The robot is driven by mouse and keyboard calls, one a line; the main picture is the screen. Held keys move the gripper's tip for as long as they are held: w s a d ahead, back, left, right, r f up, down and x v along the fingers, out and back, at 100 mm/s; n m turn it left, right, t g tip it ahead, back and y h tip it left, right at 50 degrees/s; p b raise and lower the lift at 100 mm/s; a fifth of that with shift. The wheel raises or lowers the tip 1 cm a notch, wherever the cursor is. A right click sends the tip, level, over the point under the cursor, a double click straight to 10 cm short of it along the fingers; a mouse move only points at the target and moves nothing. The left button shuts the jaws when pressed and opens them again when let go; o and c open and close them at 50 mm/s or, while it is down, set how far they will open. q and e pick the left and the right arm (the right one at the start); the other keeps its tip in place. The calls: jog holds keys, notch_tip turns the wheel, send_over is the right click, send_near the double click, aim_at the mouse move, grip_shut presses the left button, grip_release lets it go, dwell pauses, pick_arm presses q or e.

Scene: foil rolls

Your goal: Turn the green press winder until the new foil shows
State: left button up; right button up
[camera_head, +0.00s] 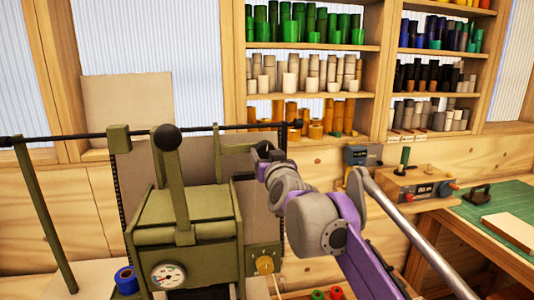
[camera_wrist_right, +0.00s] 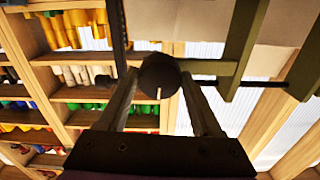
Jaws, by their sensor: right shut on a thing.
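The green press (camera_head: 185,212) stands left of centre, with a ball-topped lever and a round dial on its front. Its winder shows in the right wrist view as a dark round knob (camera_wrist_right: 160,72) with a short pale mark. In the head view my right gripper (camera_head: 262,152) is at the upper right of the press and mostly hides the knob. In the wrist view my right gripper (camera_wrist_right: 160,88) has its two fingers closed on the knob's sides. I cannot make out the foil on the press. My left gripper is not in view.
A blue roll (camera_head: 126,279) stands at the press's lower left. Shelves (camera_head: 315,97) of coloured rolls stand behind. A control box (camera_head: 412,186) sits at the right, near a green mat (camera_head: 510,206). A grey bar (camera_head: 415,240) slants across the lower right.

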jog(key=m+p, duration=0.2)
jog(key=m, duration=0.1)
jog(key=m+p, duration=0.1)
jog(key=m, duration=0.1)
jog(key=shift+r+p, duration=0.25)
jog(key=shift+p, duration=0.1)
jog(key=m+p, duration=0.3)
jog(key=m, duration=0.2)
jog(key=m+p, duration=0.2)
jog(key=m, duration=0.2)
jog(key=shift+m+p, duration=0.3)
jog(key=shift+m, duration=0.1)
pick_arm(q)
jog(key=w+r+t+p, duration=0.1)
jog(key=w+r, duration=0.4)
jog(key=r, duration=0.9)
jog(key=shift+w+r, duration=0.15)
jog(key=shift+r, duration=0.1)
pick_arm(e)
jog(key=shift+f+m, duration=0.15)
jog(key=shift+m, duration=1.85)
jog(key=o, duration=1.4)
jog(key=shift+f, duration=0.1)
jog(key=shift+s, duration=0.1)
